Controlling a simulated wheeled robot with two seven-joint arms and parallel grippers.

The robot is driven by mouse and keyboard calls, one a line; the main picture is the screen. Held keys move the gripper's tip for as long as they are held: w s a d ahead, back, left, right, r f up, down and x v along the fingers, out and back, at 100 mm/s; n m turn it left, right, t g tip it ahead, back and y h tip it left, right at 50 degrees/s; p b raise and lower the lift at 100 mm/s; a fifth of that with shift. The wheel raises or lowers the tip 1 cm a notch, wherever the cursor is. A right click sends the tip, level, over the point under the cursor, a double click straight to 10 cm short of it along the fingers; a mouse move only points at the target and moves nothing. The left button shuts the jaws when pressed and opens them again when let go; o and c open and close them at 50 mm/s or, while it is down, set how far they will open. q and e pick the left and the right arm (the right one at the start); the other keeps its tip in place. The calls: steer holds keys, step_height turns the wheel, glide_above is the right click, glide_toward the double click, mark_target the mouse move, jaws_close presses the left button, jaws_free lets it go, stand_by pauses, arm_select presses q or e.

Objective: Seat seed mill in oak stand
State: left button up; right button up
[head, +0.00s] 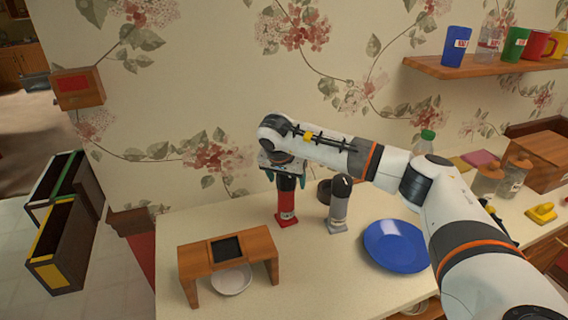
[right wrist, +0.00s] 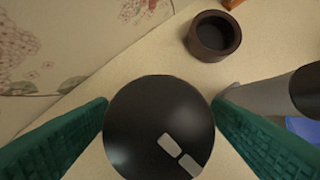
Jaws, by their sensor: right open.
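A red mill (head: 286,205) with a black top and a small label stands upright on the counter. A grey mill (head: 339,205) with a dark top stands just right of it. I cannot read which label says seed. My right gripper (head: 286,177) points down over the red mill, its open green fingers on either side of the black upper part. In the right wrist view the round black top (right wrist: 158,128) sits between the fingers, and the grey mill (right wrist: 262,98) is outside the right finger. The oak stand (head: 227,256), with a dark square opening on top, is at the front left. My left gripper is not seen.
A white bowl (head: 231,279) sits under the stand. A blue plate (head: 396,246) lies right of the mills. A dark round cup (right wrist: 214,36) stands behind the grey mill. Counter between the red mill and stand is clear. A wall shelf (head: 470,69) holds mugs.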

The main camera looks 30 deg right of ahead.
steer(key=shift+x, duration=1.1)
steer(key=c, duration=1.3)
steer(key=shift+r+p, duration=0.9)
steer(key=shift+r, duration=0.2)
steer(key=shift+r+p, duration=1.7)
steer(key=shift+r, duration=0.7)
